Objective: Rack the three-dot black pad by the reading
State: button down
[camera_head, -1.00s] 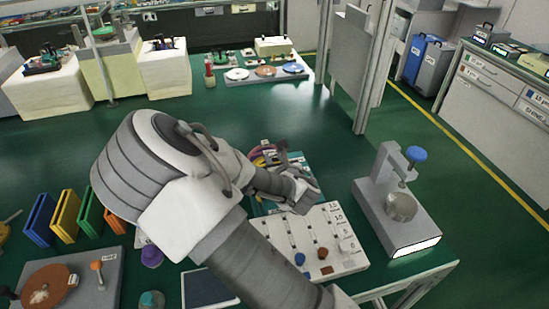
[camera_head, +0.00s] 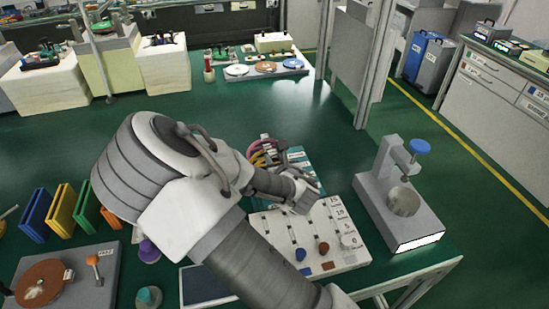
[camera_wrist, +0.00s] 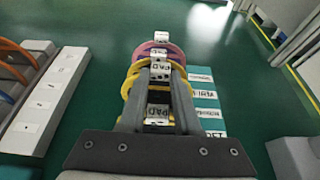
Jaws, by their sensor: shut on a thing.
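My gripper (camera_wrist: 160,72) is shut on a small white tab lettered PAD (camera_wrist: 160,69), between its fingertips in the wrist view. The tab's pad is mostly hidden by the fingers, so its colour and dots cannot be told. A second PAD tab (camera_wrist: 158,112) shows lower down between the fingers. Yellow and pink pads (camera_wrist: 162,47) stand in a row just beyond, beside a teal labelled strip (camera_wrist: 205,100). In the head view my gripper (camera_head: 305,192) is over that teal rack (camera_head: 300,160), partly behind my wrist. The gauge (camera_head: 400,205) with a blue knob and lit display stands to the right; its reading is unreadable.
A white board (camera_head: 320,258) with slots, numbers and coloured knobs lies in front of my gripper. Coloured upright plates (camera_head: 62,210) and a disc plate (camera_head: 45,280) lie at the left. The green table behind my arm is mostly clear.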

jog(key=shift+f+b, duration=0.55)
jog(key=shift+f, duration=0.15)
jog(key=shift+r, duration=0.1)
jog(key=shift+r+p, duration=1.75)
jog(key=shift+r, duration=0.35)
jog(key=shift+f+b, duration=2.1)
jog(key=shift+f, duration=0.15)
jog(key=c, duration=0.9)
grip_release()
jog(key=o, duration=0.4)
jog(key=shift+s+f, duration=0.1)
jog(key=shift+s, duration=0.05)
jog(key=shift+c, duration=0.2)
